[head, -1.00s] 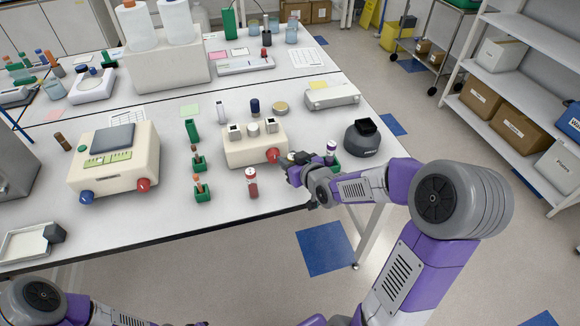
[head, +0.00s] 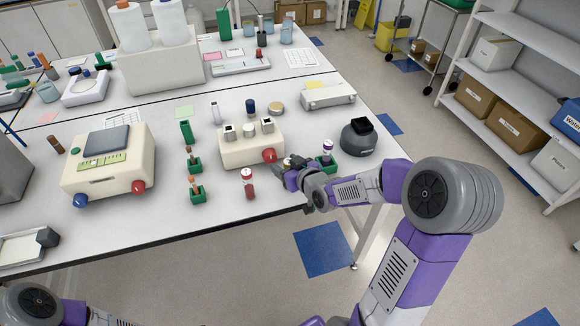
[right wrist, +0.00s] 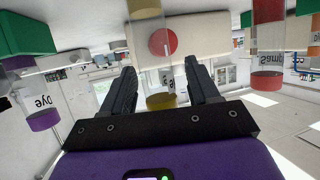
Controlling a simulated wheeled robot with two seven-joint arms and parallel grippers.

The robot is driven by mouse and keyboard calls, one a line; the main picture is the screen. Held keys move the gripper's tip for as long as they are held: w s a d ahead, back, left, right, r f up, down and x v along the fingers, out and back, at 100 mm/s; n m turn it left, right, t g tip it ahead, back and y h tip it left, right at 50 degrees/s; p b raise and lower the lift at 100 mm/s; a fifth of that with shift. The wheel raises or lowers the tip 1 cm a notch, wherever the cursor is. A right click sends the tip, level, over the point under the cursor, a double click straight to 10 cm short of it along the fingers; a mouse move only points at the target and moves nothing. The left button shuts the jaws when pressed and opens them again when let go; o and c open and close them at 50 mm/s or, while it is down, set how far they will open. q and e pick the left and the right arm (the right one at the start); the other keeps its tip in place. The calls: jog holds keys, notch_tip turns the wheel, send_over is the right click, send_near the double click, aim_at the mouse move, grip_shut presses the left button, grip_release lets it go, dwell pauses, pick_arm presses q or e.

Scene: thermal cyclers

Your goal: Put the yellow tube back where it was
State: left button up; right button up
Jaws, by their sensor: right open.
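My right gripper (right wrist: 160,92) is open, with one dark finger on each side of the yellow tube. In the right wrist view, which is upside down, the yellow tube (right wrist: 160,101) shows its yellow cap between the fingers and yellow contents (right wrist: 145,8) at the top edge. Its foot and what bears it are out of view. In the head view my right gripper (head: 284,171) is at the table's front right, beside the cream block (head: 240,150) with a red knob. There the gripper mostly hides the tube. My left arm shows at the bottom left; its gripper is out of view.
A red sample tube (head: 248,183) stands left of the gripper. A purple-capped tube in a green holder (head: 327,166) stands close on the right, with a dark round device (head: 360,139) beyond. Small green holders (head: 196,197) stand further left. The table's front edge is near.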

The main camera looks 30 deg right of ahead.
jog(key=shift+r, duration=0.25)
jog(key=b+v, duration=0.2)
jog(key=v, duration=1)
dwell(0.3)
